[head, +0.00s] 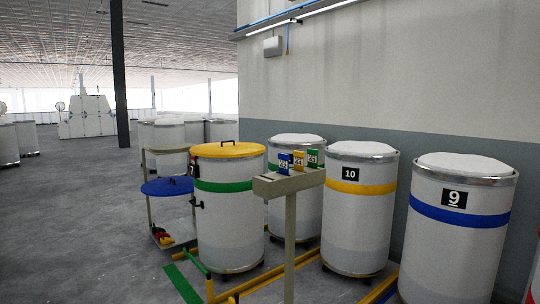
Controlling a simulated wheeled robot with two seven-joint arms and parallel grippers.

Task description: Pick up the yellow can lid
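The yellow can lid (215,151) lies flat on top of a tall white can with a green band (229,220), left of the picture's middle. A small dark handle stands up on the lid's top. A dark clip-like part shows at the can's left side. Neither of my grippers is in view.
A blue lid (160,187) sits on a stand left of the green-banded can. A grey post with a tray (290,182) of coloured number cards stands close on its right. Cans 10 (352,220) and 9 (450,245) line the wall. Yellow rails run along the floor; left floor is open.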

